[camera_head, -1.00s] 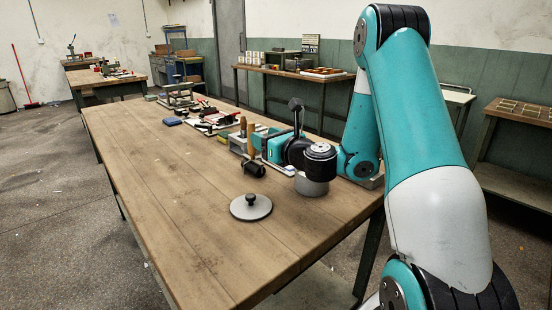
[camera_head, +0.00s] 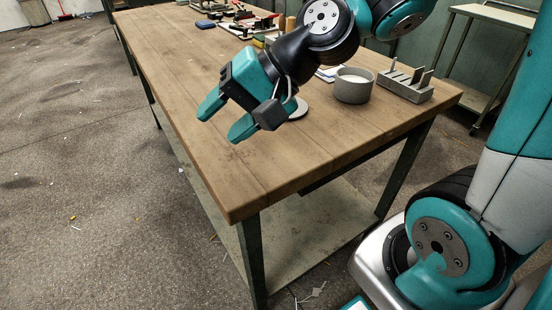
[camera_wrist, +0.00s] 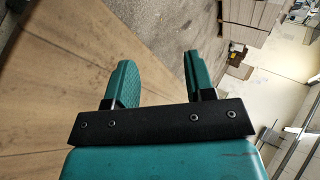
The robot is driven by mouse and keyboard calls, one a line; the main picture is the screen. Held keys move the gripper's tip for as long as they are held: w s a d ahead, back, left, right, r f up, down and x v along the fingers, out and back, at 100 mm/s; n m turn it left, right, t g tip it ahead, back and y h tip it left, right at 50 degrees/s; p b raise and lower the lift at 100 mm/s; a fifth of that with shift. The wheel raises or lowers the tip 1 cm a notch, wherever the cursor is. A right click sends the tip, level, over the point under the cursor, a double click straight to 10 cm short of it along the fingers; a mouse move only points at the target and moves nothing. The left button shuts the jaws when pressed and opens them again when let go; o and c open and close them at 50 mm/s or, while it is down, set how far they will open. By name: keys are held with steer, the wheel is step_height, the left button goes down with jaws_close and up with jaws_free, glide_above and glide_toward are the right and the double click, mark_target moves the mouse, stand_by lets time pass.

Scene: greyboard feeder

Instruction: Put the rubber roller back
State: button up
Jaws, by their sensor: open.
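My gripper (camera_head: 226,118) is above the workbench near its left front edge. Its two teal fingers are apart with nothing between them. In the wrist view my gripper (camera_wrist: 160,85) is also open and empty, with bare wood on the left and floor beyond. I cannot make out the rubber roller in either current view; my arm and gripper cover part of the bench where it may lie. A grey block with slots and uprights (camera_head: 405,88) stands at the bench's right side, but I cannot tell whether it is the roller's place.
The wooden workbench (camera_head: 250,185) is clear in front. A grey round pot (camera_head: 353,87) stands beside the block. A grey disc (camera_head: 299,110) is mostly hidden behind my gripper. Tools (camera_head: 245,22) and a blue item (camera_head: 205,24) lie farther back.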

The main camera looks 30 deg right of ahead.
steer(key=s+n, duration=0.1)
steer(key=s+n+g+h, duration=0.1)
steer(key=s+n, duration=0.1)
steer(key=s+n+g, duration=0.1)
steer(key=s+n, duration=0.1)
steer(key=shift+s+a+f+h, duration=0.2)
steer(key=shift+a+h, duration=0.2)
steer(key=s+d+n+g+h, duration=0.2)
steer(key=s+n+h, duration=0.1)
steer(key=s+n, duration=0.3)
steer(key=shift+f, duration=0.15)
steer(key=shift+d, duration=0.1)
step_height(320, 180, up, 18)
steer(key=p, duration=1.8)
